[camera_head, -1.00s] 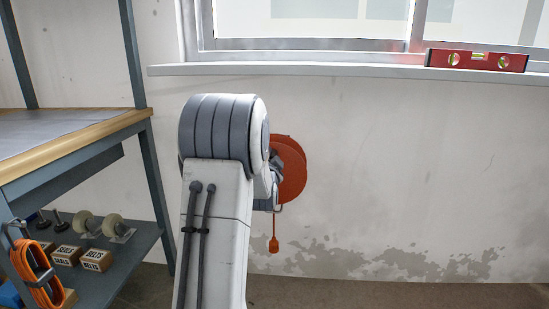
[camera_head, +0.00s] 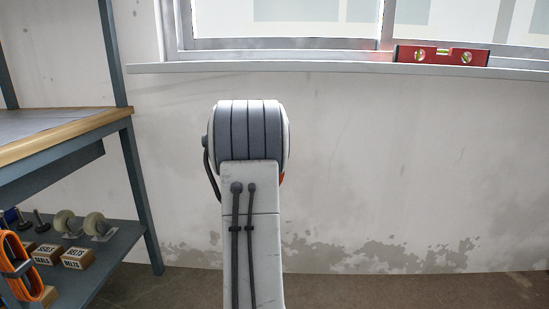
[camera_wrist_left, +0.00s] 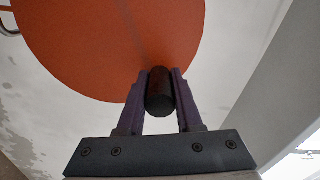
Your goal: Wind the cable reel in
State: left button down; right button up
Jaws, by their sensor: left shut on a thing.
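The orange cable reel (camera_wrist_left: 110,35) fills the top of the left wrist view as a flat round disc. In the head view only a sliver of the reel (camera_head: 282,177) shows past my arm. My left gripper (camera_wrist_left: 160,78) is shut on the dark round crank handle (camera_wrist_left: 160,103), which stands out from the disc's face between the two fingers. In the head view my left arm hides this gripper, the handle and any hanging cable end. My right gripper is in neither view.
A shelf unit (camera_head: 130,150) with a wooden top stands at the left, with boxes, casters and an orange cable coil (camera_head: 22,270) on its lower shelf. A red spirit level (camera_head: 441,55) lies on the window sill (camera_head: 330,69). The wall to the right is clear.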

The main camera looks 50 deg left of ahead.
pick_arm(q)
jog(key=shift+w+d+f, duration=0.1)
jog(key=shift+d+f, duration=0.05)
jog(key=shift+f, duration=0.2)
jog(key=c, duration=0.6)
grip_release()
jog(key=shift+r, duration=0.1)
jog(key=shift+d+r, duration=0.1)
jog(key=p+v, duration=0.2)
jog(key=v, duration=0.8)
jog(key=shift+s+p, duration=0.25)
jog(key=shift+p, duration=0.15)
